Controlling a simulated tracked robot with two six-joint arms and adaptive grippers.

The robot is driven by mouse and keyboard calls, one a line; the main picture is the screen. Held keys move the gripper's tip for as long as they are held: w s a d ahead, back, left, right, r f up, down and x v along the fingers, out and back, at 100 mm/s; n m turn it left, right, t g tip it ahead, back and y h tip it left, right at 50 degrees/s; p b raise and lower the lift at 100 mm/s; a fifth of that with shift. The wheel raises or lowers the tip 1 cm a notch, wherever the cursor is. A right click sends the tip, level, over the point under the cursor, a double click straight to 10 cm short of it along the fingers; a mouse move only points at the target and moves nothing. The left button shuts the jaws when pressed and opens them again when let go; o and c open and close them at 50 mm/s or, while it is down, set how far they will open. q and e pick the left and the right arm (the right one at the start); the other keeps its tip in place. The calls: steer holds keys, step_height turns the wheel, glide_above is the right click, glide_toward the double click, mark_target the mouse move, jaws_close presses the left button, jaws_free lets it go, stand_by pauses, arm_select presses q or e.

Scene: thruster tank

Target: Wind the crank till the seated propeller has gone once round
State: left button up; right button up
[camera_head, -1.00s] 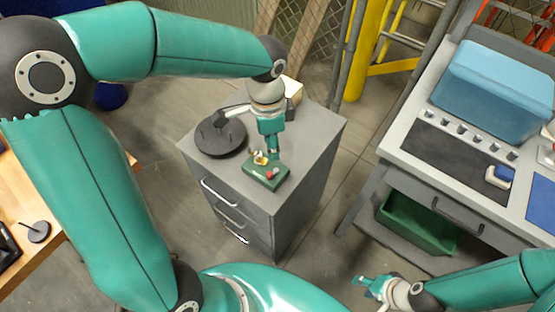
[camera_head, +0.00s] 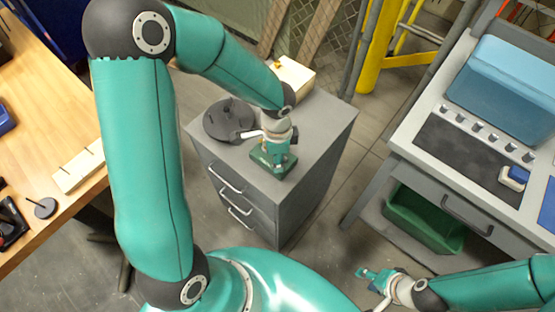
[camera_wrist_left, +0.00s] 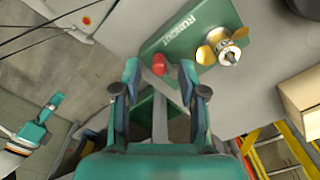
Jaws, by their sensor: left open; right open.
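The green thruster unit (camera_head: 260,160) sits on the grey cabinet top. The left wrist view shows its green housing (camera_wrist_left: 180,33), the gold propeller (camera_wrist_left: 222,46) seated on a silver hub, and the crank's red knob (camera_wrist_left: 159,64). My left gripper (camera_head: 278,158) is over the unit and hides the knob and propeller in the head view. In the left wrist view its open fingers (camera_wrist_left: 160,78) stand on either side of the red knob, with gaps showing. My right gripper (camera_head: 370,278) is open and empty, low at the right; it also shows in the left wrist view (camera_wrist_left: 38,128).
A black round stand (camera_head: 228,121) and a pale block (camera_head: 296,78) are on the cabinet top beside the unit. A bench with a blue water tank (camera_head: 507,90) stands to the right. A wooden table (camera_head: 45,110) is at the left.

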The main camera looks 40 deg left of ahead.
arm_select(q)
steer(key=shift+f, duration=0.8)
steer(key=shift+c, duration=0.3)
jaws_close()
